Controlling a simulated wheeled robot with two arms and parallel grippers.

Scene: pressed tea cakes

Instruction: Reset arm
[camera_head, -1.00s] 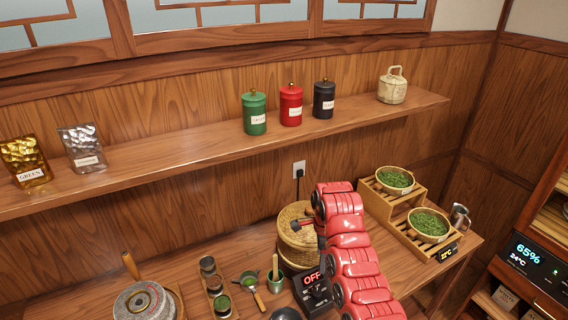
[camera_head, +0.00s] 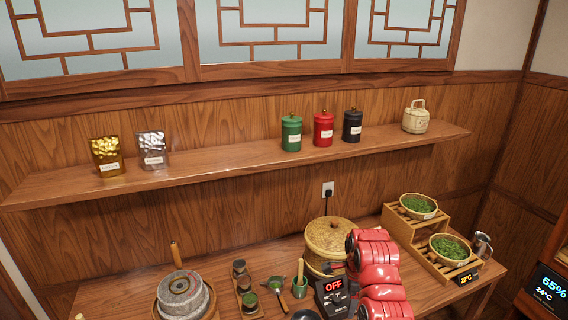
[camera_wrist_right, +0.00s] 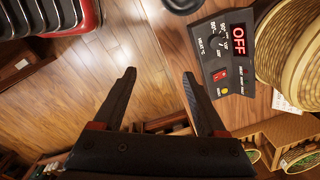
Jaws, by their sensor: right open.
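My right arm is red and reaches in over the table at the lower right of the head view. My right gripper (camera_wrist_right: 160,98) shows in the right wrist view with its two dark fingers apart and nothing between them. It points over the wooden floor beside the table edge. In the head view the gripper is near the black control box, partly hidden by its own arm. The control box (camera_head: 333,297) reads OFF; it also shows in the right wrist view (camera_wrist_right: 222,55), to the right of the fingers. My left gripper is out of view.
A lidded woven steamer (camera_head: 328,240) stands behind the control box. A stepped rack (camera_head: 397,228) with green leaf baskets is to the right. A stone mill (camera_head: 183,297) stands at the left. The shelf (camera_head: 235,158) above holds tins and pouches.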

